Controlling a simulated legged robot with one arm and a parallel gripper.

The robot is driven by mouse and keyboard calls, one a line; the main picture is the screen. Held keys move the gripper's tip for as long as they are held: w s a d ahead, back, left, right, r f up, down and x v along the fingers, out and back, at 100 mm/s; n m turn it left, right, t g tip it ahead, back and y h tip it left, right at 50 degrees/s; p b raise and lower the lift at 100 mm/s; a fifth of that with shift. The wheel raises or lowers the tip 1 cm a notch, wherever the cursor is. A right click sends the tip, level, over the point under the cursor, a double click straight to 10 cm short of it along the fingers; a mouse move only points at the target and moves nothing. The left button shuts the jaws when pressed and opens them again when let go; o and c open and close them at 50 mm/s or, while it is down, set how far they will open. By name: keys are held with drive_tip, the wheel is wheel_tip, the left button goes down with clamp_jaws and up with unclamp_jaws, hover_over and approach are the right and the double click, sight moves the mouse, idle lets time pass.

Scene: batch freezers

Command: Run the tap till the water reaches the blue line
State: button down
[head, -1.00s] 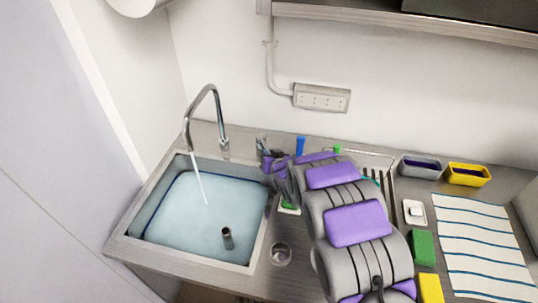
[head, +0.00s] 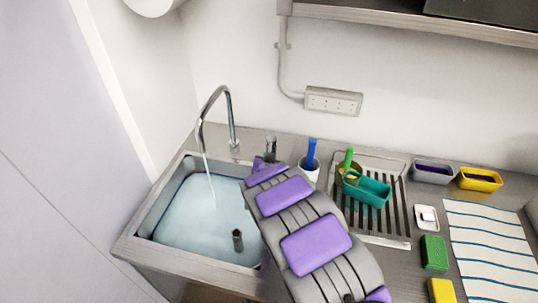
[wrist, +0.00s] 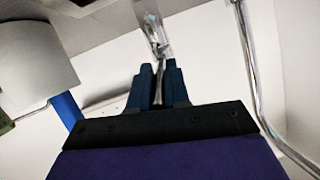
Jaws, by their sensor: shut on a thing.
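The sink basin (head: 130,242) holds pale blue water (head: 195,225). A thin stream falls into it from the curved metal tap (head: 229,105). The dark blue line (head: 160,200) shows along the basin's inner wall; the water surface is close to it, but I cannot tell the exact gap. My gripper (head: 268,158) is at the back of the counter, right of the tap's base, partly hidden by my arm. In the wrist view, its blue fingers (wrist: 158,90) are shut on a slim metal tap lever (wrist: 157,65). The tap's pipe (wrist: 250,70) shows at right there.
A dark standpipe (head: 238,241) rises from the water. Sponges and a striped cloth (head: 490,250) are farther right.

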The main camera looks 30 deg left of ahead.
drive_tip(key=p, duration=0.1)
drive_tip(key=a+m+h+p, duration=0.1)
drive_tip(key=p, duration=0.3)
drive_tip(key=shift+s+a+r+m+t+h, duration=0.25)
drive_tip(key=shift+s+a+m+t+h, duration=0.05)
drive_tip(key=shift+a+m+t+h, duration=0.1)
drive_tip(key=shift+p, duration=0.65)
drive_tip(key=c, duration=1.1)
unclamp_jaws()
drive_tip(key=shift+f, duration=0.1)
drive_tip(key=shift+s, duration=0.2)
drive_tip(key=v, duration=1.7)
drive_tip(key=shift+a, duration=0.15)
